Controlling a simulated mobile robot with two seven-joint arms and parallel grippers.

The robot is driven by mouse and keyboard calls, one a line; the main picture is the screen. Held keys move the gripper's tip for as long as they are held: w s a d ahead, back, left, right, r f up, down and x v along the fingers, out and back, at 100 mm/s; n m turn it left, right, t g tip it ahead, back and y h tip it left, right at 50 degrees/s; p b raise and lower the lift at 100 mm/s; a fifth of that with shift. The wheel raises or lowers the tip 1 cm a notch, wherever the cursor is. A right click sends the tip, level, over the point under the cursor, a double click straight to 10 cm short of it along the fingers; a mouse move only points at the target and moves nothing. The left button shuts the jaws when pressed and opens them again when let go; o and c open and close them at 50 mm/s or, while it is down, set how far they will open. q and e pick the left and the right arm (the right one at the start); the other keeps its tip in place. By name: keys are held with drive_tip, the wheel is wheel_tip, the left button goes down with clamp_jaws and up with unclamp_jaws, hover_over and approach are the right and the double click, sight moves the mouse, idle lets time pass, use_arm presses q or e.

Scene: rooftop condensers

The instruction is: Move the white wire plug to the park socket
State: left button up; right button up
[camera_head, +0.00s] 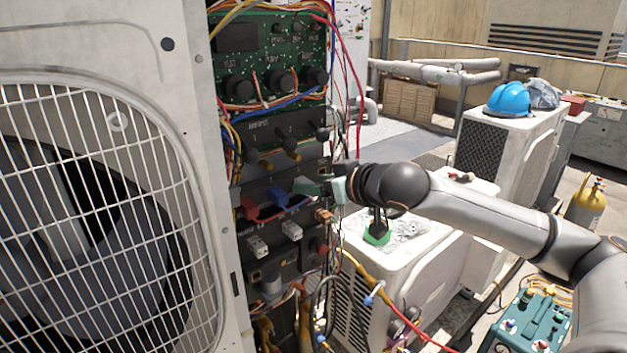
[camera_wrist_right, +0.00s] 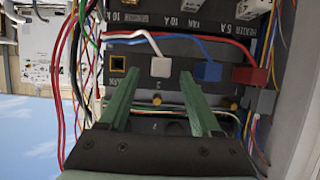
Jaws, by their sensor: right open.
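The white wire plug (camera_wrist_right: 160,67) sits in the row of sockets in the right wrist view, with its white wire curving up and left. The park socket (camera_wrist_right: 118,63), a dark opening with a yellow frame, is just left of it and looks empty. My right gripper (camera_wrist_right: 158,80) is open, its two green fingers pointing at the panel, with the plug between the lines of their tips; contact cannot be told. My left gripper is out of view.
A blue plug (camera_wrist_right: 208,71) and a red plug (camera_wrist_right: 251,76) are close beside, right of the white plug in the wrist view. Loose wires hang at both sides. In the head view, a large fan unit (camera_head: 105,200) stands left and a white condenser (camera_head: 398,270) below my arm.

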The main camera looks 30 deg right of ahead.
drive_tip(key=shift+w+f, duration=0.2)
drive_tip(key=shift+w, duration=0.15)
clamp_jaws()
idle(0.9)
idle(1.4)
